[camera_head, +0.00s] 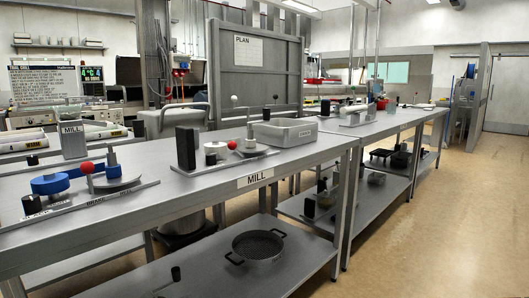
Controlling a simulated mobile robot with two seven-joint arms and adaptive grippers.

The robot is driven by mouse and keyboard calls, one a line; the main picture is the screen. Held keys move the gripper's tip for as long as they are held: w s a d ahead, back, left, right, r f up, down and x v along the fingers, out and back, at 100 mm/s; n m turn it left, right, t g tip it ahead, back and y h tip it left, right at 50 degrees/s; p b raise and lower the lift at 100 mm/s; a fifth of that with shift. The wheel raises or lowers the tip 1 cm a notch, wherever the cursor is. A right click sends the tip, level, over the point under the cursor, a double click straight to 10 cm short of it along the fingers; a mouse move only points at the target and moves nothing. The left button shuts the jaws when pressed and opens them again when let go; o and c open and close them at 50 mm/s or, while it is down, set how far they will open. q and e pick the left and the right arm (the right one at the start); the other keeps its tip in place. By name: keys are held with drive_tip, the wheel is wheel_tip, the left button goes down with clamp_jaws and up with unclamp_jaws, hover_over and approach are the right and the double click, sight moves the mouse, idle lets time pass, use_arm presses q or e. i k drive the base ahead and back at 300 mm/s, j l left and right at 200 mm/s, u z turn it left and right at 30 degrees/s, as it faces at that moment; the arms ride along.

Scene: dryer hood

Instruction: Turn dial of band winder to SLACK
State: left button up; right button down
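Neither of my grippers shows in the head view. I cannot tell which device is the band winder, and no SLACK mark is legible. A device with a blue wheel (50,184), a black knob (32,204), a red ball (87,168) and a grey disc (118,183) sits on a flat base at the near left, with small lettering along its front edge. Farther right, a second device has a black upright block (187,148), a white round part (215,149) and a red ball (232,145).
A grey bin (284,132) stands behind the second device. A pan (258,246) lies on the lower shelf. A second table (395,121) with more devices continues beyond. The floor (450,220) at right is clear.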

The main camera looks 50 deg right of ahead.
sight(210, 160)
drive_tip(key=z, duration=1.4)
